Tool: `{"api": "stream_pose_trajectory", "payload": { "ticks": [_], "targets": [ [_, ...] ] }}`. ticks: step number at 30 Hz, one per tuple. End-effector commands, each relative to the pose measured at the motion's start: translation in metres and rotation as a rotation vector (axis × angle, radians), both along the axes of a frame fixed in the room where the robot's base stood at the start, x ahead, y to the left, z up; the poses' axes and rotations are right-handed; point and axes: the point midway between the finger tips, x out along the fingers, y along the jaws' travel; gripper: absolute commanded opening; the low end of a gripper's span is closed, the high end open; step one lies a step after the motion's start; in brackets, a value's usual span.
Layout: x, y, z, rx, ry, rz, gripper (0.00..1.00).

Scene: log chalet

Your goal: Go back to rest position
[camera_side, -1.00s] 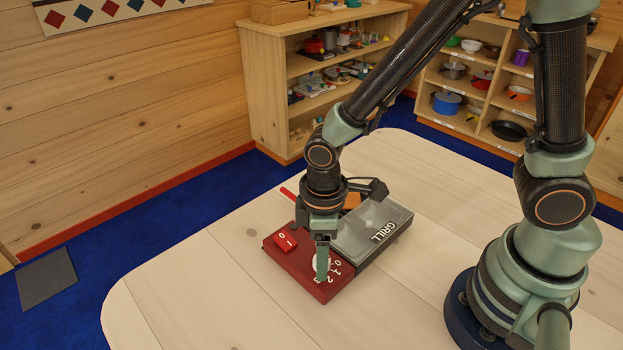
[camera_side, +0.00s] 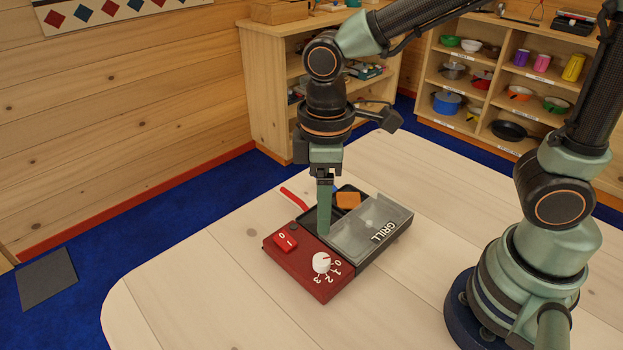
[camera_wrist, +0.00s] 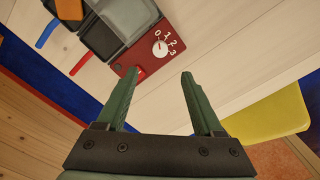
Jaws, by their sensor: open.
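My gripper (camera_side: 324,228) hangs pointing down above the grill, apart from it, with nothing between its fingers. In the wrist view my gripper (camera_wrist: 157,88) shows two green fingers spread apart. The toy grill lies on the table with a red control panel (camera_side: 300,278) at its front. The panel carries a white knob (camera_side: 321,262) beside the numbers 0 to 3 and a red switch (camera_side: 285,241). The knob also shows in the wrist view (camera_wrist: 160,48). A clear lid marked GRILL (camera_side: 365,235) covers part of the dark grill body.
An orange block (camera_side: 348,200) sits at the grill's back. A red-handled tool (camera_side: 294,198) lies at its left; a blue handle (camera_wrist: 47,34) shows in the wrist view. Shelves with cookware (camera_side: 500,95) stand behind. The pale table (camera_side: 190,290) is otherwise clear.

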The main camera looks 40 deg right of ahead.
Motion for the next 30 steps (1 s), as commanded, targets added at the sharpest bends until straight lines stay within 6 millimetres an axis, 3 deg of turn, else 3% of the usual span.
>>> {"api": "stream_pose_trajectory", "payload": {
  "ticks": [8,15,21,25,30],
  "targets": [
    [0.004,-0.010,0.007,0.015,-0.029,-0.051,0.69],
    [0.016,-0.070,0.046,0.100,-0.209,-0.367,0.69],
    [0.014,-0.121,0.072,0.162,-0.367,-0.634,0.69],
    [0.011,-0.140,0.080,0.186,-0.433,-0.738,0.69],
    [0.009,-0.149,0.083,0.197,-0.463,-0.786,0.69]
  ]
}}
